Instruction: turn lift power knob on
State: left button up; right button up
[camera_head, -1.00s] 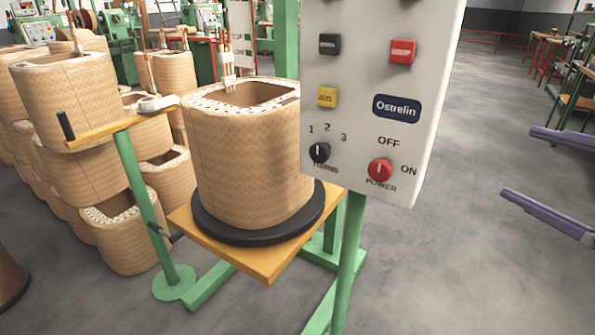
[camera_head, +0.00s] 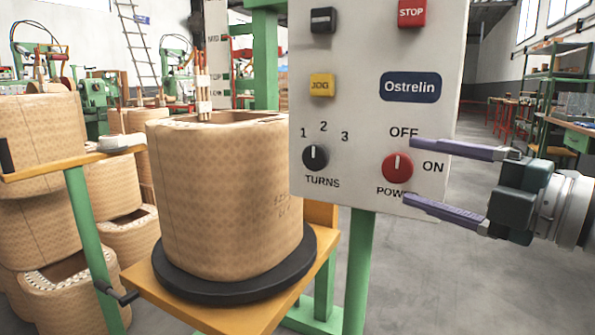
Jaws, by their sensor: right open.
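The red power knob (camera_head: 397,168) sits at the lower right of the white control panel (camera_head: 365,120). Its white mark points up, toward the OFF label (camera_head: 404,132); the ON label (camera_head: 433,167) is to its right. My right gripper (camera_head: 411,170) comes in from the right with its two purple fingers apart. One fingertip is above and one below the knob's level, near its right side. I cannot tell whether either finger touches the knob or panel. My left gripper is not in view.
A black turns knob (camera_head: 315,158) is left of the power knob. A yellow JOG button (camera_head: 322,85) and red STOP button (camera_head: 412,13) are above. A large coil (camera_head: 230,195) stands on a black disc (camera_head: 240,285) left of the panel.

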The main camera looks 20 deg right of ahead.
aim_at(409, 172)
jog(key=shift+x, duration=2.25)
jog(key=shift+f+b, duration=0.1)
jog(key=shift+b, duration=0.25)
grip_shut()
